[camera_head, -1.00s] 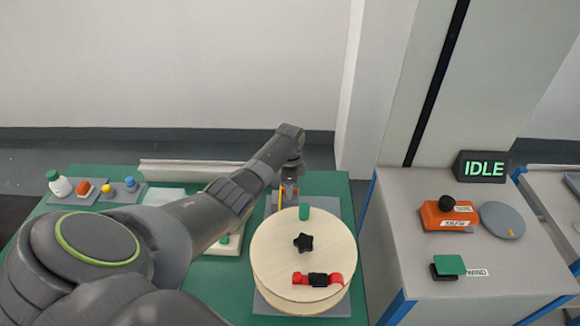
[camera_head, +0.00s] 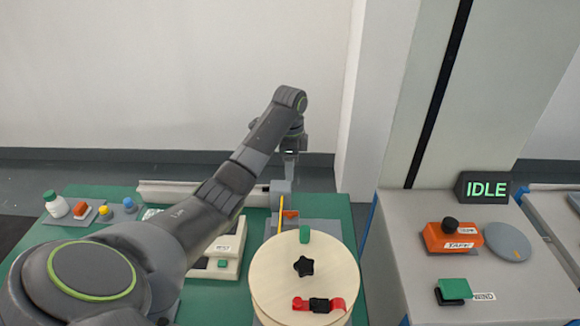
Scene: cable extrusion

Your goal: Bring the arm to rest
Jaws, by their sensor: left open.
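My left arm reaches in from the left, its wrist raised above the back of the green table (camera_head: 335,215). My left gripper (camera_head: 289,172) points down from that wrist, near a grey block behind the wooden spool (camera_head: 280,268). It is open, and I see nothing held in it; its fingertips are small and hard to make out. The spool has a black star knob (camera_head: 303,266), a green peg (camera_head: 305,236) and a red and black clip (camera_head: 318,304) on top. My right gripper is not in view.
At right, a grey console carries an IDLE display (camera_head: 485,189), an orange TAPE block (camera_head: 452,237), a grey disc (camera_head: 507,241) and a green WIND block (camera_head: 455,290). Small bottles and coloured pieces (camera_head: 80,209) stand at the table's left. A white rail (camera_head: 165,190) runs along the back.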

